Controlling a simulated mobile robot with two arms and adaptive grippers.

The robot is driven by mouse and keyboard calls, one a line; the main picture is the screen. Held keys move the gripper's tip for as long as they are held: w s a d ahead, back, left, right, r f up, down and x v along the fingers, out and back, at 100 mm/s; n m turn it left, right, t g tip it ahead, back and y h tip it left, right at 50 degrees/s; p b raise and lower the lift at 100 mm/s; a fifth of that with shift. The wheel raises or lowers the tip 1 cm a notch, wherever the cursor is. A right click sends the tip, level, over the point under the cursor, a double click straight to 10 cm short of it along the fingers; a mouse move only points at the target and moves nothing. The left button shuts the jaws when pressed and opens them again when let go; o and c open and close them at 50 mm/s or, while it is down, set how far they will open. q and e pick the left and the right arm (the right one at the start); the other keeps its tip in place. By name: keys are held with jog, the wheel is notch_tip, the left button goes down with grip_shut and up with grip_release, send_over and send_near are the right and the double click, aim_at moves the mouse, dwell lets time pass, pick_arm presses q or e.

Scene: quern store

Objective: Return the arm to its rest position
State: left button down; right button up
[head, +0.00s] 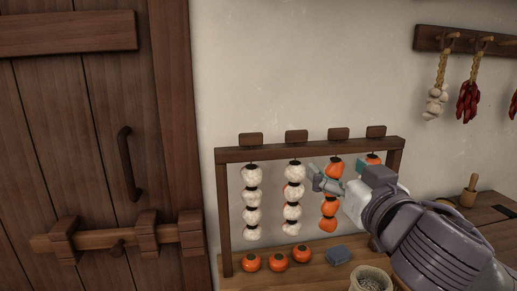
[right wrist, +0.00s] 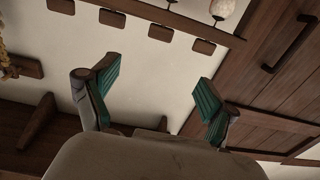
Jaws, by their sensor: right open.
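My right arm reaches in from the lower right in the head view. Its gripper (head: 338,167) is open, in front of the right half of the wooden rack (head: 223,220). In the right wrist view its teal-padded fingers (right wrist: 156,87) stand apart with nothing between them. Two strings of whitish fruit (head: 252,203) (head: 293,212) hang at the rack's left and middle. An orange string (head: 329,208) hangs right of them, close to the fingers in the picture; I cannot tell whether they touch. A further orange string (head: 374,158) is mostly hidden behind my gripper. My left gripper is out of view.
A mortar and pestle (head: 468,193) stands at right. A peg rail (head: 430,38) holds garlic and peppers. A barred door (head: 85,130) is at left.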

jog(key=s+f+g+h, duration=0.1)
jog(key=s+f+g, duration=0.25)
jog(key=f, duration=1.05)
jog(key=s+f+g+h, duration=0.1)
jog(key=s+f+g, duration=0.25)
jog(key=f, duration=1.05)
jog(key=s+d+f+g+h, duration=0.1)
jog(key=s+d+f+g, duration=0.3)
jog(key=s+f, duration=0.6)
jog(key=s+d+f+g+h, duration=0.1)
jog(key=s+d+f+g, duration=0.2)
jog(key=s+f, duration=0.75)
notch_tip(320, 180, down, 25)
jog(key=s+g, duration=0.1)
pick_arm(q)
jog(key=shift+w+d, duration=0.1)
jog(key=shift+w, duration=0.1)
pick_arm(e)
jog(key=s+d+f+g, duration=0.1)
jog(key=s+d+f, duration=0.2)
jog(key=s+f, duration=1.3)
jog(key=shift+s+g, duration=0.3)
jog(key=shift+s, duration=0.25)
